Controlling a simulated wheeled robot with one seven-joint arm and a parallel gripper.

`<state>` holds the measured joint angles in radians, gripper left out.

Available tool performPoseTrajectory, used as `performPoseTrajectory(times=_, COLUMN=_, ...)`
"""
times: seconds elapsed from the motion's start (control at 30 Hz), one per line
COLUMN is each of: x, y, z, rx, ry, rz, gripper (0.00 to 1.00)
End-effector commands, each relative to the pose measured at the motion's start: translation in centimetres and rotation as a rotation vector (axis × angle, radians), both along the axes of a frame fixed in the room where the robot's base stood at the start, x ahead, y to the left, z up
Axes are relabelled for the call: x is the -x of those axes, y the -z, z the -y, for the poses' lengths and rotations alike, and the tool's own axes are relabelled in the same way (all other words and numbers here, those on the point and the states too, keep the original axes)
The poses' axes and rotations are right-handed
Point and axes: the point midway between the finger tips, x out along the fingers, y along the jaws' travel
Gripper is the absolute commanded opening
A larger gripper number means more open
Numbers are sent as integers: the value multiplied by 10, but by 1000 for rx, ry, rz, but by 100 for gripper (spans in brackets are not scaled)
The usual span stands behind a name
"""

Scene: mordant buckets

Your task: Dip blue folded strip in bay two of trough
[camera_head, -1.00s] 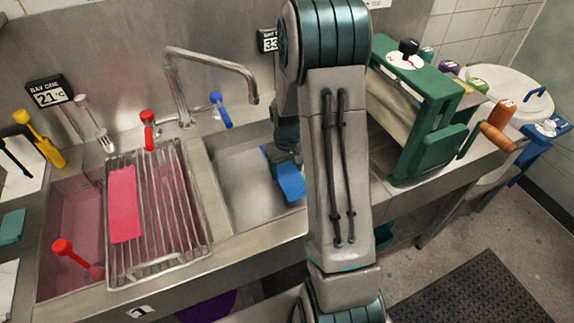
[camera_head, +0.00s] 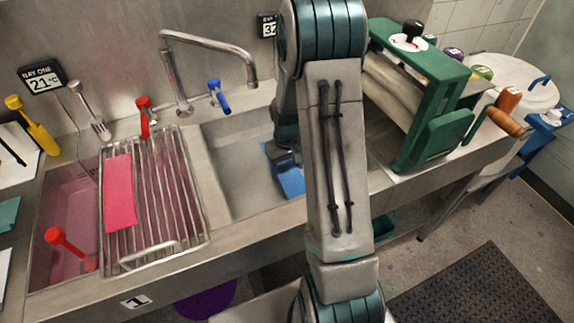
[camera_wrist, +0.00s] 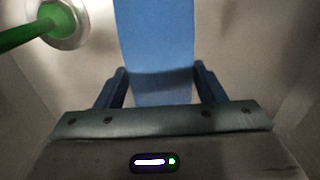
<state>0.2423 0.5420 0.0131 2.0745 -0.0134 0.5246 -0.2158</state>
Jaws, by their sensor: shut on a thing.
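The blue folded strip (camera_head: 291,183) hangs inside the metal basin right of the rack, which I take as bay two of the trough (camera_head: 232,160). My gripper (camera_wrist: 160,88) is shut on the strip, which also shows in the wrist view (camera_wrist: 155,40) running away from between the two blue fingers. In the head view my gripper (camera_head: 280,155) is low in the basin, partly hidden by my arm. The strip's far end and any liquid level around it cannot be made out.
A wire rack (camera_head: 165,215) holding a pink strip (camera_head: 119,193) lies over the pink left bay. A faucet (camera_head: 210,45) arches behind the basin. A green-framed roller wringer (camera_head: 425,100) stands to the right. A green rod (camera_wrist: 25,30) meets a round metal fitting beside the strip.

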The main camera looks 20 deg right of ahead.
Motion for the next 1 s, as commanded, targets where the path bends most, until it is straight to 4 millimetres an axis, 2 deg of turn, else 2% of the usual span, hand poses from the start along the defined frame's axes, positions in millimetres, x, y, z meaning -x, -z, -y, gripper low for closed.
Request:
performPoseTrajectory(times=0.3, x=-6, y=0, z=-6, rx=0, ry=0, rz=0, gripper=41)
performPoseTrajectory(times=0.73, x=5, y=0, z=6, rx=0, ry=1, rz=1, gripper=41)
performPoseTrajectory(times=1.0, x=3, y=0, z=3, rx=0, ry=-1, rz=1, gripper=41)
